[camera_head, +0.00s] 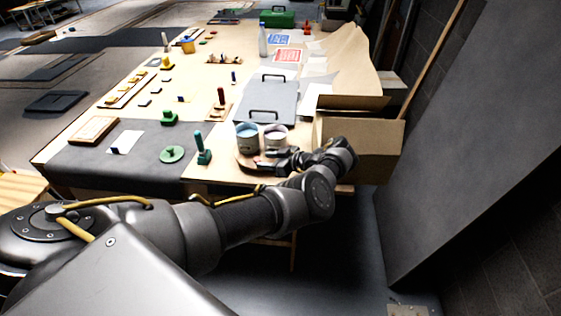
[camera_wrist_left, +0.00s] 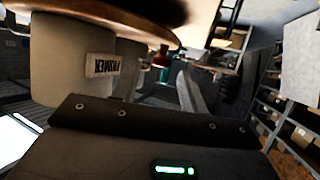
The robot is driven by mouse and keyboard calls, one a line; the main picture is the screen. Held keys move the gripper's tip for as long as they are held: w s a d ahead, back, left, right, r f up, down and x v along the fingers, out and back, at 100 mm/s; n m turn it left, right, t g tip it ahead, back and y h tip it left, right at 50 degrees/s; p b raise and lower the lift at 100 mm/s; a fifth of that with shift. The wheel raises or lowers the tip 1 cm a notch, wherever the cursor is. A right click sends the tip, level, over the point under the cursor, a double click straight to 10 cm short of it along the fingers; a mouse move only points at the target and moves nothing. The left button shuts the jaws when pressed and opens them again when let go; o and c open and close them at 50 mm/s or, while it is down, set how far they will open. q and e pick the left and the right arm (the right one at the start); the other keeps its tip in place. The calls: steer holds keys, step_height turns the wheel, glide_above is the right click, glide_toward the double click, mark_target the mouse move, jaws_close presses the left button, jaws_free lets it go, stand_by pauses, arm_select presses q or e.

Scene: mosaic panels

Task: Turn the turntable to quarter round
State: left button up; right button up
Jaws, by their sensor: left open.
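The turntable (camera_head: 243,164), a round reddish-brown disc, sits near the front right corner of the table. A blue-topped pot (camera_head: 247,137) and a white-topped pot (camera_head: 275,138) stand on it. My left gripper (camera_head: 262,164) is open at the disc's near right side, low beside the pots, and partly covers the disc. The left wrist view is upside down: the turntable's rim (camera_wrist_left: 125,18) runs along the top, with a pale pot (camera_wrist_left: 65,55) labelled PRIMER close by. Whether the fingers touch anything is unclear. My right gripper is not in view.
A teal-handled tool (camera_head: 204,150) stands left of the turntable, and a green round piece (camera_head: 172,154) lies on the dark mat. A grey panel with handles (camera_head: 268,100) lies behind the pots. A cardboard box (camera_head: 365,145) stands close on the right.

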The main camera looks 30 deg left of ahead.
arm_select(q)
steer(key=p+v, duration=0.1)
steer(key=v, duration=0.7)
steer(key=shift+d, duration=0.15)
steer(key=shift+w+d+r, duration=0.1)
steer(key=shift+d, duration=0.05)
